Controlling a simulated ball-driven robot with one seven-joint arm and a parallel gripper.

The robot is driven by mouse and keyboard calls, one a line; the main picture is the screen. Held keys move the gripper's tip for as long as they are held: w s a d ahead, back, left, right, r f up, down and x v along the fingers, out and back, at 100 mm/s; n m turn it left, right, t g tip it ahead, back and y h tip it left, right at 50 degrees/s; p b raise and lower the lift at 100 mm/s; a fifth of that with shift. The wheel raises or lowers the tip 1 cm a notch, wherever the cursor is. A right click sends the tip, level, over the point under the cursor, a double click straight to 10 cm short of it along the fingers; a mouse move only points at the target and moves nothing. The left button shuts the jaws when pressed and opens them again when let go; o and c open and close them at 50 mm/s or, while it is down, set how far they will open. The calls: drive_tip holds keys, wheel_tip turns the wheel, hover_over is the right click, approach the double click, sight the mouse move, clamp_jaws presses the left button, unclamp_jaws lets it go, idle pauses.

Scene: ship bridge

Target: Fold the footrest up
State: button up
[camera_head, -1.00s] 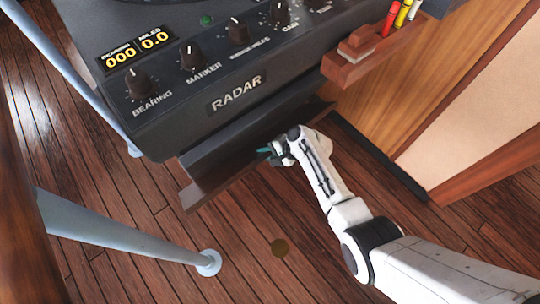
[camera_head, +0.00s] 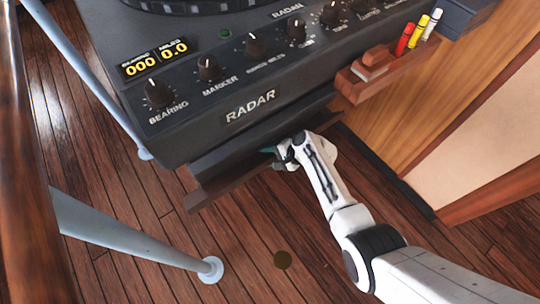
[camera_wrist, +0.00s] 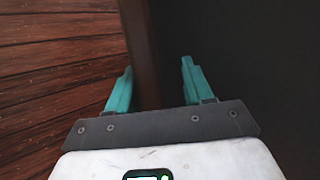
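The footrest (camera_head: 215,191) is a brown wooden board along the low front of the radar console (camera_head: 250,105), with a dark face behind its edge. It sticks out below the console. My gripper (camera_head: 272,151) is at the footrest, right of its middle, and is partly hidden by my wrist. In the wrist view my two teal fingers (camera_wrist: 155,88) are spread apart. The footrest's brown edge (camera_wrist: 140,40) runs between them, closer to the left finger. A dark surface fills the right side. I cannot tell whether either finger touches the board.
A pale blue rail post (camera_head: 140,240) stands on the plank floor at the lower left. A wooden holder (camera_head: 375,78) with markers juts out above my arm. A wood-sided cabinet (camera_head: 400,120) stands to the right.

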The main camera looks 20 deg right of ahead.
drive_tip(key=shift+s+d+r, duration=0.1)
drive_tip(key=p+v, duration=0.4)
drive_tip(key=v, duration=0.6)
drive_tip(key=shift+s+d, duration=0.15)
drive_tip(key=shift+d, duration=0.1)
drive_tip(key=shift+r, duration=0.1)
